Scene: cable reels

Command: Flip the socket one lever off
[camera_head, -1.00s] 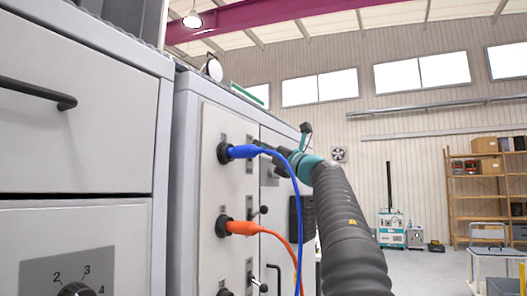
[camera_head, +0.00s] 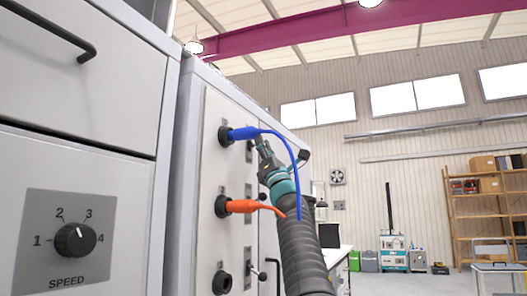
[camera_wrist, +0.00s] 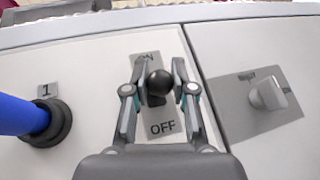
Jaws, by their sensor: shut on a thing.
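The socket one lever is a black ball knob (camera_wrist: 160,82) on a grey plate marked ON above and OFF (camera_wrist: 162,128) below. In the wrist view the ball sits between the two labels, nearer ON. My gripper (camera_wrist: 160,84) is shut on the ball, one finger on each side. In the head view my gripper (camera_head: 260,144) is at the panel, just right of the top socket, and largely hides the lever. A blue plug (camera_head: 243,133) sits in that socket; in the wrist view the blue plug (camera_wrist: 18,115) is left of the lever, by the label 1 (camera_wrist: 46,91).
Below, an orange plug (camera_head: 242,206) sits in a second socket, and a third socket (camera_head: 222,282) is empty. Lower levers (camera_head: 262,197) stick out beside them. A grey rotary switch (camera_wrist: 268,94) is right of my gripper. The blue cable (camera_head: 297,180) hangs close to my arm.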

